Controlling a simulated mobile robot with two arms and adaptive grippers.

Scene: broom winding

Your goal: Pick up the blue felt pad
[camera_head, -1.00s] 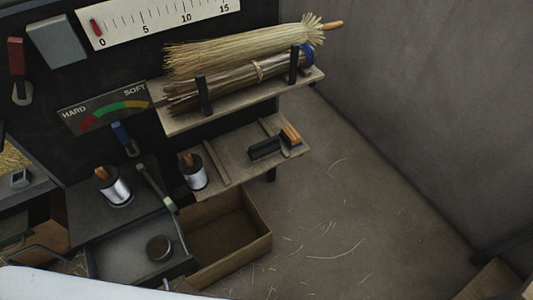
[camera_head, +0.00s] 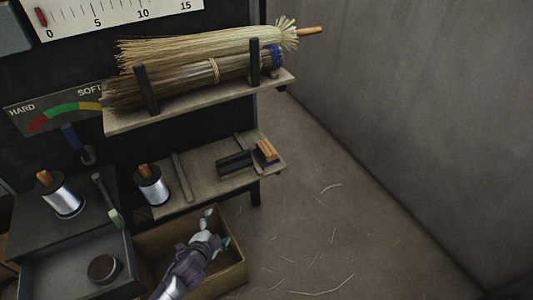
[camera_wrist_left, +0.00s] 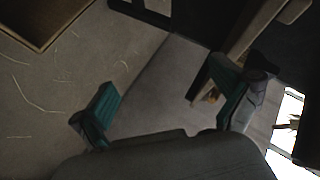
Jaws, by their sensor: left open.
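No separate blue felt pad shows clearly. A small wooden-topped block (camera_head: 266,152) with a dark bluish underside, possibly the felt pad, sits at the right end of the lower shelf, beside a black block (camera_head: 234,163). My left gripper (camera_head: 216,227) is open and empty, above the open wooden box, lower and nearer than the shelf and apart from the block. In the left wrist view my gripper (camera_wrist_left: 166,104) has its two teal-lined fingers wide apart with nothing between them. My right gripper is not in view.
The lower shelf (camera_head: 210,173) carries a wire spool (camera_head: 151,186) at its left. The upper shelf (camera_head: 190,105) above it holds brooms (camera_head: 200,50) between black posts. The wooden box (camera_head: 235,268) stands below the lower shelf.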

